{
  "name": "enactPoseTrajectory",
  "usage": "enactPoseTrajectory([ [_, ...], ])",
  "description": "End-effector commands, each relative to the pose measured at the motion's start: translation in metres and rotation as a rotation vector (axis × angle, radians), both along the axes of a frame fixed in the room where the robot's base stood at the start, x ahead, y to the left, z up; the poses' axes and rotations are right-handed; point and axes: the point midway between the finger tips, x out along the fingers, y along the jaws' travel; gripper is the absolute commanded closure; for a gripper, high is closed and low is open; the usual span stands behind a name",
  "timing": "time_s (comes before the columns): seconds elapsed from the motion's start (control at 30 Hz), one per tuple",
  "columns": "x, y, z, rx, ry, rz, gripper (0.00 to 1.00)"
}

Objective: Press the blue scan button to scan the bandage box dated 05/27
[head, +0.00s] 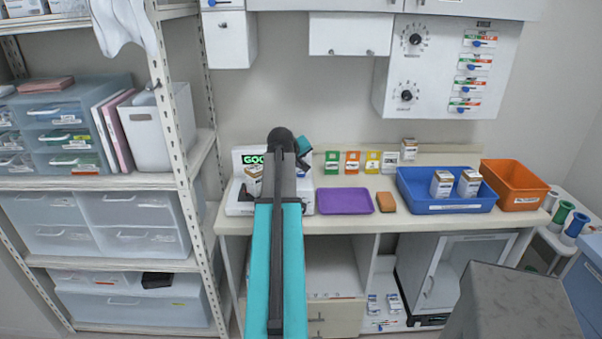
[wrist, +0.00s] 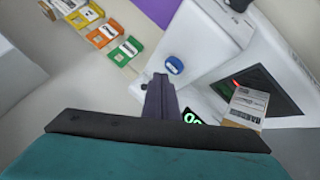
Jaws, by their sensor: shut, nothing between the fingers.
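The white scanner (head: 240,209) stands at the left end of the counter, partly hidden behind my arm. Its display (head: 251,159) shows green letters starting "GOO", the rest covered. A white and brown bandage box (head: 254,181) is on it. In the wrist view this box (wrist: 246,107) stands on the scanner's dark plate (wrist: 262,88), with a red light beside it. The blue scan button (wrist: 174,65) is on the white housing, just beyond the tips of my gripper (wrist: 160,80). My gripper is shut and empty; contact with the button is not visible. The box's date is unreadable.
A blue tray (head: 450,209) holds two similar boxes, and another box (head: 408,149) stands behind it. An orange bin (head: 515,204) is at the right. A purple tray (head: 344,201) and a brown block (head: 386,202) lie right of the scanner. Shelving (head: 178,135) stands left.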

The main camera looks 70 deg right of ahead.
Motion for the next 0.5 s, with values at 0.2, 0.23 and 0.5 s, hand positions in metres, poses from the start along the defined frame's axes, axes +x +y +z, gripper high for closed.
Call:
enactPoseTrajectory([
  [0.2, 0.000, 0.000, 0.014, 0.000, 0.000, 0.000, 1.00],
  [0.23, 0.000, 0.000, 0.016, -0.001, -0.001, 0.001, 1.00],
  [0.5, 0.000, 0.000, 0.034, -0.001, -0.001, -0.001, 1.00],
])
